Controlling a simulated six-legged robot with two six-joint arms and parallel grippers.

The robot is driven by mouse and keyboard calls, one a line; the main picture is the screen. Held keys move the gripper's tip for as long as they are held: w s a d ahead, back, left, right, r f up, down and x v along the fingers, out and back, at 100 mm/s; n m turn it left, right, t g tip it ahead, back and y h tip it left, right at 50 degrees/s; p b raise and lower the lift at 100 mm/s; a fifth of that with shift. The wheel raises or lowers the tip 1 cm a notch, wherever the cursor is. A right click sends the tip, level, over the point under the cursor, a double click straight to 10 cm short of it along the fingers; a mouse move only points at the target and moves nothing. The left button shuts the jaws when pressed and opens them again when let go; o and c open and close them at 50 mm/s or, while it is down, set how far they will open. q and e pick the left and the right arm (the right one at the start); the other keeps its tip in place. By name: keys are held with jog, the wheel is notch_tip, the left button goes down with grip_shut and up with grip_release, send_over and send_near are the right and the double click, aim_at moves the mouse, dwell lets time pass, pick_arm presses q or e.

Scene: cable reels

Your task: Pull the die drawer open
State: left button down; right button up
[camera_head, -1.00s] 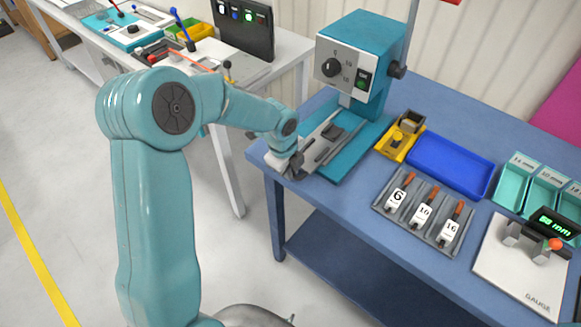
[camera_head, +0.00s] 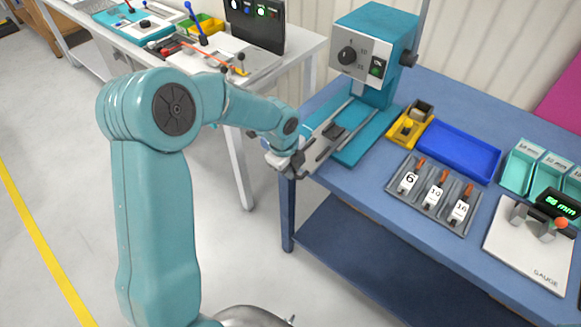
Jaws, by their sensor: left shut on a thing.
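The teal press (camera_head: 367,52) stands on the blue table, with a dial and a green-lit switch on its front. At its base, the die drawer (camera_head: 318,146) is a grey slide with a dark piece on it. It sticks out toward my arm, past the teal base plate. My left gripper (camera_head: 292,163) is shut on the front end of the drawer, at the table's left edge. The fingers and wrist hide the drawer's handle. My right gripper is not in view.
On the blue table (camera_head: 350,185) are a yellow bin (camera_head: 404,135), a blue tray (camera_head: 455,152), a rack of numbered tools (camera_head: 432,197) and a white gauge board (camera_head: 520,262). A white bench (camera_head: 305,46) with equipment stands behind. Floor left of the table is clear.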

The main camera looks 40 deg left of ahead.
pick_arm(q)
jog(key=shift+w, duration=0.1)
jog(key=c, duration=1.2)
grip_release()
jog(key=shift+o, duration=0.2)
jog(key=shift+w, duration=0.1)
jog(key=s+r+b, duration=0.1)
jog(key=s+r, duration=0.2)
jog(key=r, duration=1.3)
jog(key=shift+s+a, duration=0.1)
jog(key=shift+s, duration=0.05)
